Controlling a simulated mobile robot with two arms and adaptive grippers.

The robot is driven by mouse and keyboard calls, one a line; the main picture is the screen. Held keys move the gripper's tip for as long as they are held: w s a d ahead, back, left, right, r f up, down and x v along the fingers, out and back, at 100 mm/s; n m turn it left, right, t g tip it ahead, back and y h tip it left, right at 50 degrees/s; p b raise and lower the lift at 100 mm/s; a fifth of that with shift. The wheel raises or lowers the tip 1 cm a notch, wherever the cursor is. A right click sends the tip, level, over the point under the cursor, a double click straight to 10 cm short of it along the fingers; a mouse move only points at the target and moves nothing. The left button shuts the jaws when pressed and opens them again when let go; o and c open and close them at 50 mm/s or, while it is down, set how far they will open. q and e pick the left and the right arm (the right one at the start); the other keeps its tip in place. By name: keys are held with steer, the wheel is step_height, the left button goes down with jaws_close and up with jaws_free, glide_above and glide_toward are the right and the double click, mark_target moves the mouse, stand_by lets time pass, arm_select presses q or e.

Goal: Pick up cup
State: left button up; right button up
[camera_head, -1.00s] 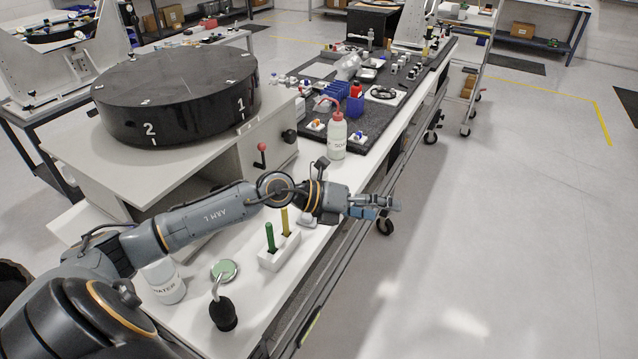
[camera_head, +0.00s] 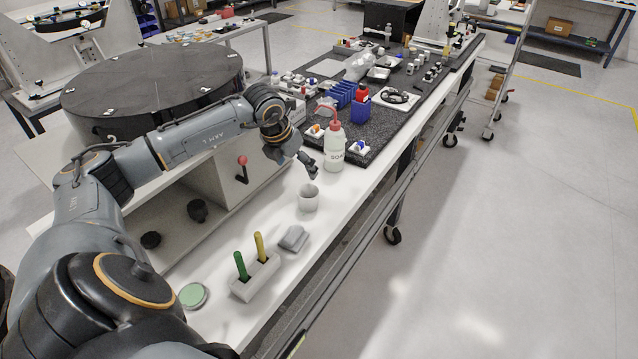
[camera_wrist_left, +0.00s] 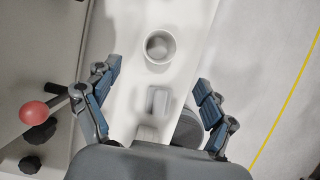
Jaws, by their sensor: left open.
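The cup (camera_head: 308,199) is small, white and upright on the white bench top (camera_head: 345,200), near the bench's front edge. My left gripper (camera_head: 298,168) is open and empty, above and just behind the cup in the head view. In the left wrist view the cup (camera_wrist_left: 160,46) shows its open, empty mouth. It lies ahead of the spread fingers of my left gripper (camera_wrist_left: 155,98), apart from them. My right gripper is not in view.
A white squeeze bottle (camera_head: 334,148) with a red top stands behind the cup. A red-knobbed lever (camera_head: 242,162) juts from the fixture at left.

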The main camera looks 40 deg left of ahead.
arm_select(q)
steer(key=b, duration=0.3)
glide_toward(308, 192)
steer(key=f, duration=0.1)
steer(key=d+f+b, duration=0.1)
steer(key=f+b, duration=0.1)
steer(key=f, duration=0.1)
steer(key=shift+w+d, duration=0.25)
steer(key=shift+b+x, duration=0.8)
steer(key=shift+x, duration=0.35)
steer(key=shift+w+f, duration=0.25)
steer(key=shift+w, duration=0.1)
steer(key=shift+r, duration=0.1)
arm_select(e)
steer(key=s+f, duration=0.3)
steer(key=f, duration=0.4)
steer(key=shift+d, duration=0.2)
arm_select(q)
steer(key=c, duration=0.9)
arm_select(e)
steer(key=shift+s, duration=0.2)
